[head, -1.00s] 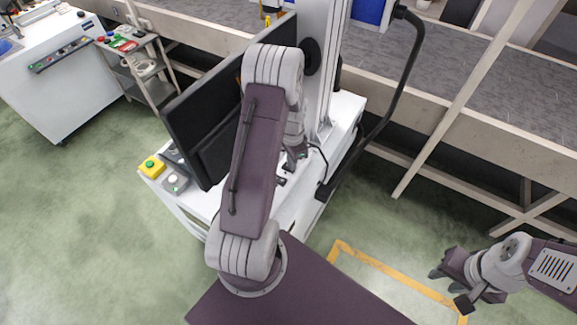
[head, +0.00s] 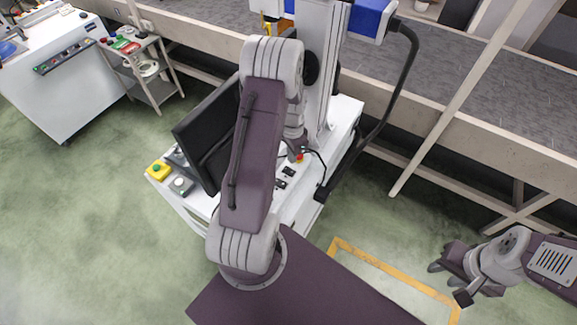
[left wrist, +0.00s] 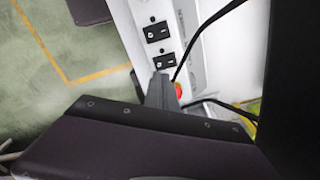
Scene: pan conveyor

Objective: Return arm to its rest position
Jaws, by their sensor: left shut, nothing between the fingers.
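My left arm (head: 250,150) rises from the purple base, bends at the top and folds down behind its own link. My left gripper (head: 297,150) is mostly hidden there, low beside the white cart's column. In the left wrist view its dark fingers (left wrist: 162,90) are together with nothing between them, in front of the cart's top with black sockets (left wrist: 158,32). A small red part (left wrist: 179,90) shows just beside the fingers. My right gripper (head: 449,282) hangs at the lower right with its fingers apart and empty, over the floor.
The white cart (head: 343,112) carries a black monitor (head: 200,125), a column (head: 318,45) and a yellow button box (head: 158,170). A black cable (head: 408,70) curves down its right side. The conveyor (head: 470,90) runs behind. Green floor is free at left.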

